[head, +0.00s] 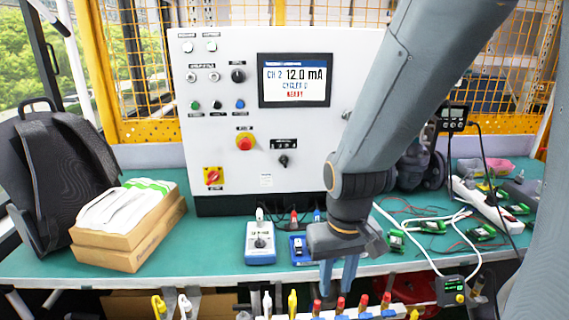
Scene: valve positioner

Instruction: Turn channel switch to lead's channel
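The white control panel (215,130) stands at the back of the bench. Its display (295,80) reads CH 2, 12.0 mA, CYCLES 0, READY. A black rotary knob (283,160) sits low on the panel under a dark label; another black knob (238,76) sits left of the display. The labels are too small to tell which is the channel switch. My gripper (338,278) points down at the bench's front edge, right of and below both knobs. Its two fingers are apart with nothing visible between them. Several leads with red and yellow ends (341,303) show at the bottom; their channel is not readable.
A blue-and-white handheld device (260,243) and a small blue box (299,247) stand before the panel. A red push button (244,141) and red-yellow switch (213,177) are on the panel. Cardboard boxes (120,245) are left; cables and green boards (432,227) are right.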

